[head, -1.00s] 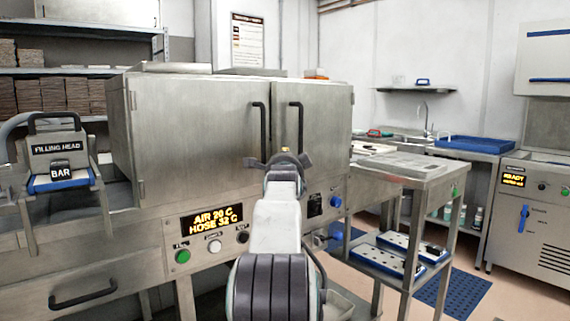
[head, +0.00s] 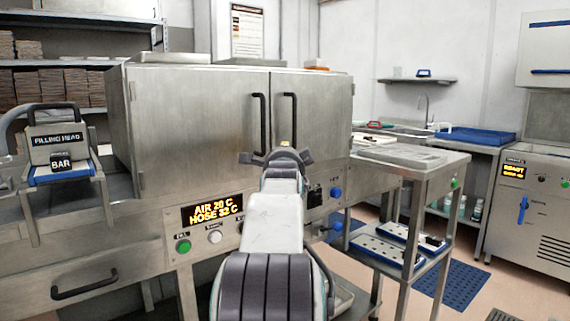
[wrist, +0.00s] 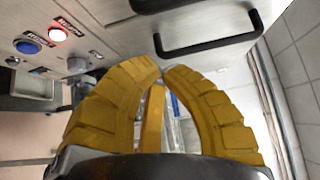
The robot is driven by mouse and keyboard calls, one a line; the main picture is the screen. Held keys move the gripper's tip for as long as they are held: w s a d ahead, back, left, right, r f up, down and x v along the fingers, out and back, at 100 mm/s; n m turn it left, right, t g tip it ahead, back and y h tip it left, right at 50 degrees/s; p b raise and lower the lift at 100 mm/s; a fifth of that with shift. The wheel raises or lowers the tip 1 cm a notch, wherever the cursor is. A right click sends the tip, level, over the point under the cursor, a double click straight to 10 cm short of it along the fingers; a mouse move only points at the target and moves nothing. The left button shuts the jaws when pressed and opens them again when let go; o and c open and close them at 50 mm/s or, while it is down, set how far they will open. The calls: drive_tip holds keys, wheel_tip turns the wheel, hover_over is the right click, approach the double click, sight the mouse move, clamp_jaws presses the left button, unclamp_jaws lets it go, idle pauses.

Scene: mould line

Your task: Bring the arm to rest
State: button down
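My arm rises from the bottom middle of the head view, a pale link with a dark ribbed base. My gripper (head: 292,148) is at its far end, seen from behind, in front of the steel cabinet doors. In the wrist view my gripper (wrist: 164,68) shows two ribbed yellow fingers curving inward, their tips almost meeting. I see nothing clearly held between them; a narrow yellow bar shows inside the left finger. The fingertips look apart from the cabinet.
The steel cabinet (head: 200,115) with black handles stands ahead, above a control panel (head: 213,212). The filling head (head: 58,140) is at left. A steel trolley (head: 425,160) with blue-edged trays below stands at right. Open floor and a blue mat (head: 452,283) lie beyond it.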

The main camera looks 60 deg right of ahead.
drive_tip(key=v, duration=0.6)
drive_tip(key=shift+a, duration=0.2)
drive_tip(key=shift+s, duration=0.15)
